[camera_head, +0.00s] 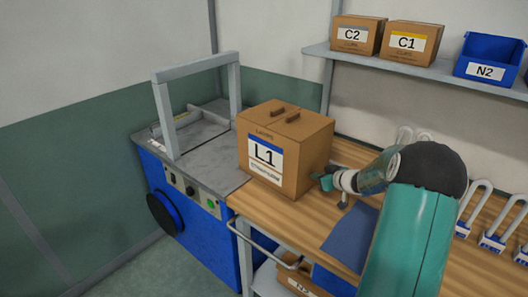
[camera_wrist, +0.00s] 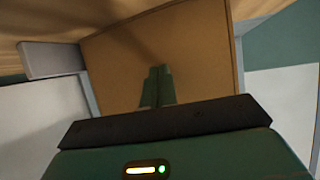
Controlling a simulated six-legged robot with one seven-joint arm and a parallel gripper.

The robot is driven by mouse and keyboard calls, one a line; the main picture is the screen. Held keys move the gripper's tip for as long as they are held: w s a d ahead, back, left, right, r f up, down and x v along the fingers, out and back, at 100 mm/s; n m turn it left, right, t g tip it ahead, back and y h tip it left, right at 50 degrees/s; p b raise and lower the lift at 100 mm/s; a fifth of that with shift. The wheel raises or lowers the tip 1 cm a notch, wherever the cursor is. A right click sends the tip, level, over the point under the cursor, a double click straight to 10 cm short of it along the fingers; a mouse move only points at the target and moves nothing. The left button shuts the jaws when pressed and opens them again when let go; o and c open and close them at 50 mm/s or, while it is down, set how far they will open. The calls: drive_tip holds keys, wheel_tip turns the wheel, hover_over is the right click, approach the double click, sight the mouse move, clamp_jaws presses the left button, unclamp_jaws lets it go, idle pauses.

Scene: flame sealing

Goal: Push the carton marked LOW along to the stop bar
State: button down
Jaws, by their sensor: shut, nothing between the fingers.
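A brown carton (camera_head: 288,190) labelled L1 with a blue stripe stands upright where the wooden bench meets the machine's grey top; I read no LOW on it. My gripper (camera_head: 322,181) is shut and empty at the carton's right side, fingertips at or very near that face. In the wrist view my shut fingers (camera_wrist: 158,84) point at the plain brown carton face (camera_wrist: 195,60); I cannot tell if they touch. A low grey bar (camera_head: 208,114) crosses the machine top beyond the carton, perhaps the stop bar.
The blue machine (camera_head: 178,192) has a grey upright frame (camera_head: 164,118) over its grey top (camera_head: 203,160). The wooden bench (camera_head: 262,215) holds a dark blue sheet (camera_head: 350,238). Cartons C2 (camera_head: 357,35) and C1 (camera_head: 411,43) and blue bin N2 (camera_head: 489,60) sit on a shelf.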

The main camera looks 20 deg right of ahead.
drive_tip(key=shift+w+a, duration=1.2)
drive_tip(key=shift+w, duration=1.4)
drive_tip(key=shift+w+a, duration=1.25)
drive_tip(key=shift+w, duration=1.35)
drive_tip(key=shift+w+a, duration=1.2)
drive_tip(key=shift+w, duration=1.4)
drive_tip(key=shift+s+d, duration=0.45)
drive_tip(key=shift+s, duration=0.45)
drive_tip(key=shift+s+d, duration=0.5)
drive_tip(key=shift+s, duration=0.4)
drive_tip(key=shift+s+d, duration=0.45)
drive_tip(key=shift+s, duration=0.45)
drive_tip(key=shift+s+d+f, duration=0.1)
drive_tip(key=shift+d, duration=0.15)
